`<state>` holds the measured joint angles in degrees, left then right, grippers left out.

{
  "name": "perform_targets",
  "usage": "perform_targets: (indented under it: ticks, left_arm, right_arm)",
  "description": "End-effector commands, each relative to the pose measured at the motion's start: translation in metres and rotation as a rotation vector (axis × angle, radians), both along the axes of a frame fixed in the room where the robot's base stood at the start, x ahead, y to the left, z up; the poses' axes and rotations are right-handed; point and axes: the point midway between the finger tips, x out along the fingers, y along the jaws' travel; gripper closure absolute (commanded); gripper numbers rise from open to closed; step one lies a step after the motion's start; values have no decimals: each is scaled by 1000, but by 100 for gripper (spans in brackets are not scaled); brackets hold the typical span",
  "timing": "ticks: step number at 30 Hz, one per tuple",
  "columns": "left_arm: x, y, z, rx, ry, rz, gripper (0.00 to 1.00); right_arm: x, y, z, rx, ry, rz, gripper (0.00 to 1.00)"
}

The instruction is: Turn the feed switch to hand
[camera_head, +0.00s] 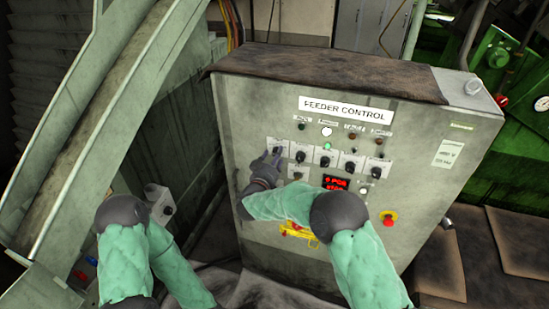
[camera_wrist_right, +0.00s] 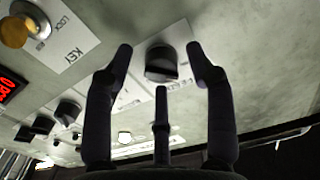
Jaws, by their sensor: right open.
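The grey feeder control cabinet (camera_head: 440,200) stands in front of me with a row of black rotary switches. The leftmost switch (camera_head: 278,150) is beside the fingertips of my right gripper (camera_head: 269,157). In the right wrist view, my right gripper (camera_wrist_right: 159,62) is open, its fingers on either side of a black knob (camera_wrist_right: 161,64) and a third finger below it. Nothing is gripped, and I cannot tell whether the fingers touch the knob. My left gripper is not visible.
More switches (camera_head: 325,161) run to the right, above a red display (camera_head: 335,183). A key switch (camera_wrist_right: 18,28) shows in the wrist view. A green chute (camera_head: 100,110) stands left.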

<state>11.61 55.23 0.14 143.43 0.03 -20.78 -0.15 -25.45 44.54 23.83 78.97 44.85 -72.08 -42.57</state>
Motion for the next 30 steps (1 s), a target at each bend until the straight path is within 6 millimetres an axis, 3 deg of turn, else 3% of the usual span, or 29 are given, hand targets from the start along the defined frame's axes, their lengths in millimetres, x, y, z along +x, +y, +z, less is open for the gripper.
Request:
perform_targets:
  ticks: [18,30]
  left_arm:
    - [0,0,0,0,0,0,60]
    - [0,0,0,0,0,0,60]
  right_arm:
    - [-97,32,-1,-2,3,3,44]
    - [-112,36,-1,-1,3,1,44]
